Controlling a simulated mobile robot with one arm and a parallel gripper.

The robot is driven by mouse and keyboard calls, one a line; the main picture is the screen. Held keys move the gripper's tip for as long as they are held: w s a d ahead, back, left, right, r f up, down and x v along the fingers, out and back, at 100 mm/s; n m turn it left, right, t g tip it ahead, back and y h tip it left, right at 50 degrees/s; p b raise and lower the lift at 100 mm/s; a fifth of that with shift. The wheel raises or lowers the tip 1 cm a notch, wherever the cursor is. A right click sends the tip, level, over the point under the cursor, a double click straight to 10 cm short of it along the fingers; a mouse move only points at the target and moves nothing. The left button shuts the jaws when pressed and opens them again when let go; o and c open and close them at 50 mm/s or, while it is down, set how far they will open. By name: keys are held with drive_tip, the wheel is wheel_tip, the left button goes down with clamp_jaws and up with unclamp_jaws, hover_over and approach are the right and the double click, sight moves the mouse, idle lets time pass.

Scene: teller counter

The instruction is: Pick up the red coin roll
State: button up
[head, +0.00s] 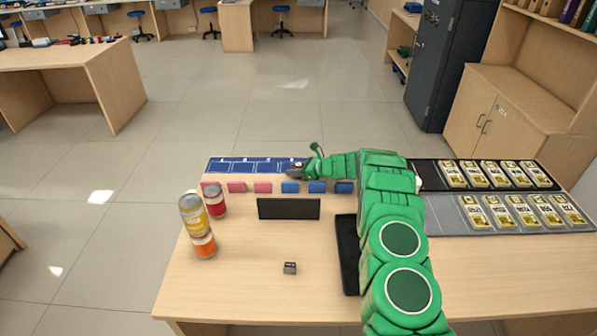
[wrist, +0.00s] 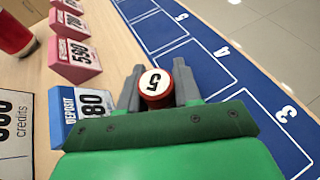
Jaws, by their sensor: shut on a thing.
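A red coin roll (wrist: 155,97) with a white end marked 5 sits between the two grey fingers of my gripper (wrist: 157,92) in the wrist view. The fingers are shut on its sides. In the head view my gripper (head: 297,167) is at the far edge of the counter, over the right end of the blue numbered mat (head: 240,160). The wrist view shows the mat (wrist: 215,70) beside and beyond the roll. I cannot tell whether the roll's lower end touches the mat.
Pink blocks (head: 262,187) and blue blocks (head: 317,187) stand in a row before the mat. A dark panel (head: 289,208), black tray (head: 346,255) and small dark block (head: 290,268) are nearer. Cans (head: 193,217) stand left; gold-bar trays (head: 470,228) lie right. The front-left counter is mostly clear.

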clamp_jaws()
drive_tip(key=shift+r, duration=0.15)
